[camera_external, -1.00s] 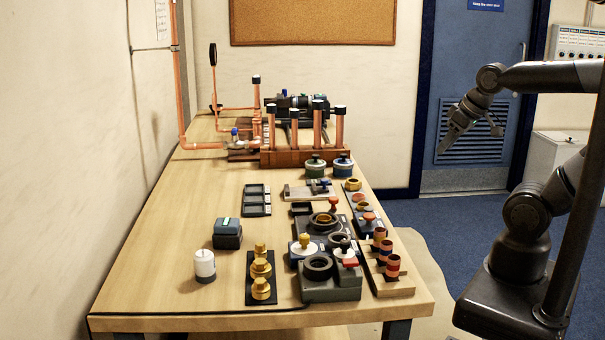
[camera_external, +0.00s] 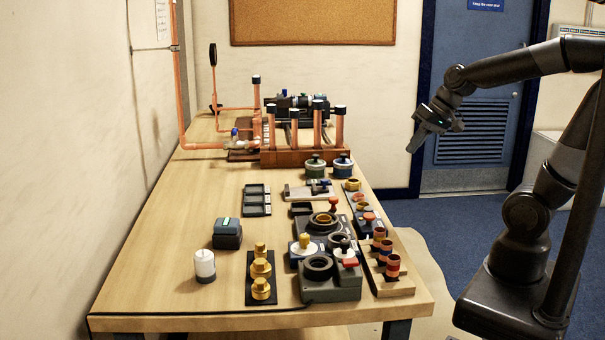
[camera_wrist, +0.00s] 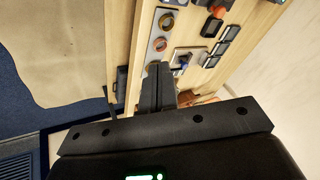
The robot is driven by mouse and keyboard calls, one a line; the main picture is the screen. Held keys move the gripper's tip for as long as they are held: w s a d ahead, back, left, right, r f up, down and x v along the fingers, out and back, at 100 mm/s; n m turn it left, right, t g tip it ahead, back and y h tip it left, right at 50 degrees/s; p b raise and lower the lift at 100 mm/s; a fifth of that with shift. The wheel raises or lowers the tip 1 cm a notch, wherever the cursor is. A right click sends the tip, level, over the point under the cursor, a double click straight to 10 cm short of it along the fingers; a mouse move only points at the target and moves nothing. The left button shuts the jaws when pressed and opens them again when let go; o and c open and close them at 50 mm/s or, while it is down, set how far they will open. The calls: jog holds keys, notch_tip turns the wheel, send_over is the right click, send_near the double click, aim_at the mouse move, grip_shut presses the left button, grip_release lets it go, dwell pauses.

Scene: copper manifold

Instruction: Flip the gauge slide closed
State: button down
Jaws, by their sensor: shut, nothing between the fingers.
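What looks like the gauge slide is a pale flat plate (camera_external: 297,193) with a dark sliding block and a small blue part, lying flat near the right side of the bench. It also shows in the wrist view (camera_wrist: 184,61), just beyond the fingers. I cannot tell the slide's exact position along its plate. My gripper (camera_external: 413,148) is shut and empty, in the air to the right of the bench and well apart from the plate. In the wrist view the shut fingers (camera_wrist: 160,70) point toward the bench and hide part of its edge.
Two lidded pots (camera_external: 342,166) stand just behind the plate, with upright copper pipes (camera_external: 294,130) farther back. A dark tray with compartments (camera_external: 257,199) lies left of the plate. A strip with rings (camera_wrist: 160,38) runs along the bench edge.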

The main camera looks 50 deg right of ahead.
jog(key=w+d+f+m+y, duration=0.1)
jog(key=w+f+m, duration=0.1)
jog(key=w, duration=0.5)
jog(key=w+d+f+m+t, duration=0.1)
jog(key=w+d+f+m, duration=0.1)
jog(key=w+m, duration=0.3)
jog(key=shift+w+f+y, duration=0.4)
jog(key=shift+w+f, duration=0.4)
jog(key=shift+w, duration=0.2)
jog(key=x, duration=0.9)
jog(key=shift+w+a+f, duration=0.15)
jog(key=shift+w+f, duration=0.05)
jog(key=w+a, duration=0.2)
jog(key=shift+w+f, duration=0.35)
jog(key=shift+f, duration=0.05)
jog(key=shift+w+a, duration=0.25)
jog(key=shift+w, duration=0.2)
